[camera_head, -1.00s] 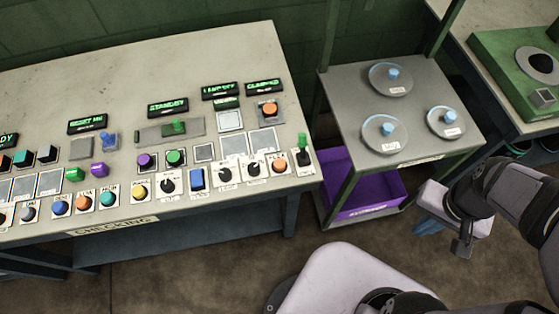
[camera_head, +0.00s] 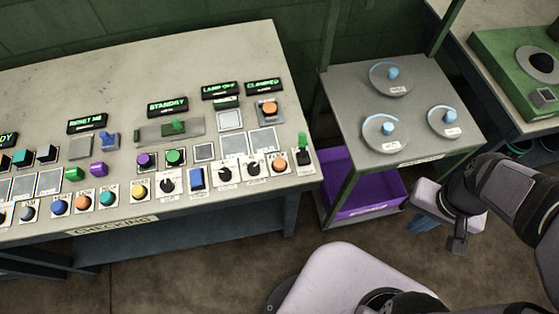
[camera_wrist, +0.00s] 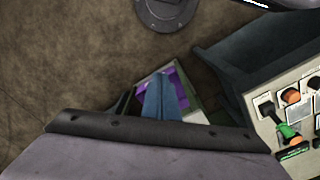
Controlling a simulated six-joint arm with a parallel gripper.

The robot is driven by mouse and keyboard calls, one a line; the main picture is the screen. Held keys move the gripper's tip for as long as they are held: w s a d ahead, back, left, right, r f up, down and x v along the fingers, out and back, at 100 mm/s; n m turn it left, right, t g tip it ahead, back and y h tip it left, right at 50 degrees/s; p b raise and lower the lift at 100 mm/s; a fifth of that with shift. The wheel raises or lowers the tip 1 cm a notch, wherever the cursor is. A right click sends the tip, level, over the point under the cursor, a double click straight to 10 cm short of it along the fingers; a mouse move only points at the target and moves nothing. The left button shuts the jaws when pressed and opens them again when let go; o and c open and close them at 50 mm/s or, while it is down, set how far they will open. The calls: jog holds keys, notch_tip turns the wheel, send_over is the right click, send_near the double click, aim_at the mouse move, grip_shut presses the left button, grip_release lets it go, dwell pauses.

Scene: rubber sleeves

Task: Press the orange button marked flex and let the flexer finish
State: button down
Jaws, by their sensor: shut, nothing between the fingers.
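An orange button (camera_head: 278,162) sits at the right end of the front row on the checking bench (camera_head: 150,60); its label is too small to read surely. It seems to show in the wrist view (camera_wrist: 290,96), beside a green-handled lever (camera_head: 303,142). An orange piece (camera_head: 269,107) rests in a holder below a display reading CLAMPED (camera_head: 265,85). My gripper (camera_head: 421,224) is off to the right of the bench, in front of the small stand, well apart from the button.
A grey stand (camera_head: 345,90) carries glass-lidded dishes with blue knobs and has a purple bin (camera_head: 365,190) on its lower shelf. Other buttons, including another orange one (camera_head: 84,202), and dials fill the bench front. Open floor lies between bench and gripper.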

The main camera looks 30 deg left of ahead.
jog(key=s+a+f+n+t+b, duration=0.1)
jog(key=s+a+f+n+b, duration=0.2)
jog(key=a+n, duration=0.5)
jog(key=s+a+f+n+h+b, duration=0.1)
jog(key=s+a+f+n+b, duration=0.25)
jog(key=a, duration=0.75)
jog(key=s+a+f+n+t+b, duration=0.1)
jog(key=s+a+f+n, duration=0.1)
jog(key=s+a+n, duration=0.65)
jog(key=w+a+r+t, duration=0.1)
jog(key=w+a, duration=0.1)
jog(key=w+a+r+n+t, duration=0.1)
jog(key=w+a+r, duration=0.1)
jog(key=w+a, duration=0.1)
jog(key=w+a+r+t, duration=0.1)
jog(key=w+a, duration=0.1)
jog(key=a, duration=0.1)
jog(key=shift+w+a+r+n, duration=0.2)
jog(key=shift+w+r+n, duration=0.05)
jog(key=shift+r+n, duration=0.1)
jog(key=w+r+n+t, duration=0.3)
jog(key=w+r, duration=0.3)
jog(key=r, duration=0.2)
jog(key=shift+w+t, duration=0.3)
jog(key=shift+t, duration=0.2)
